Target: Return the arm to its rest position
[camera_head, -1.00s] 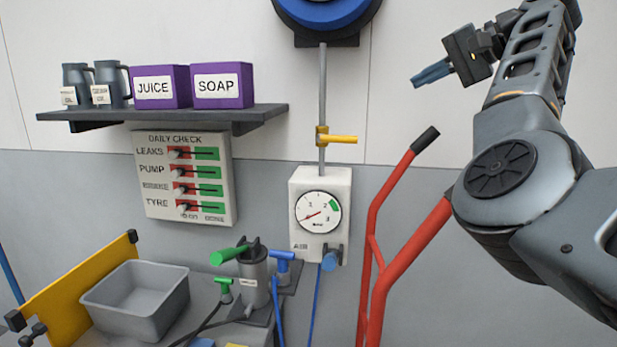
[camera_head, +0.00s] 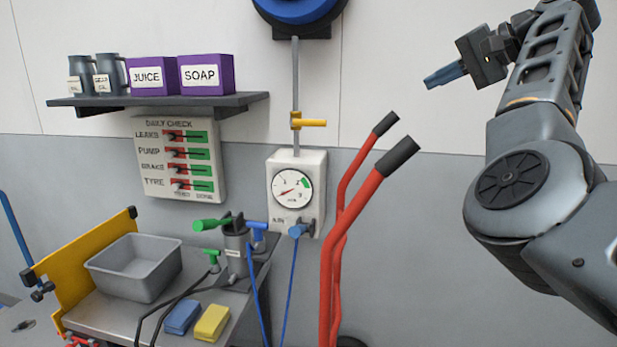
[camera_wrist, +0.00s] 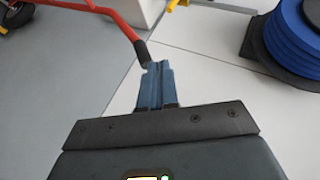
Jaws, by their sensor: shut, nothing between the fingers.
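My gripper (camera_head: 445,75) is at the upper right of the head view, raised in front of the white wall, with its blue fingers pointing left. The fingers are together and hold nothing. My arm is bent, with its elbow at the right edge. In the wrist view the shut blue fingers (camera_wrist: 155,85) show in the middle, apart from everything around them.
Red handles with dark grips (camera_head: 340,235) stand below and left of my gripper. A blue reel (camera_head: 298,10) is on the wall, above a pipe with a yellow lever (camera_head: 312,123) and a gauge box (camera_head: 297,160). A shelf (camera_head: 160,105) and a cart with a grey bin (camera_head: 135,268) are left.

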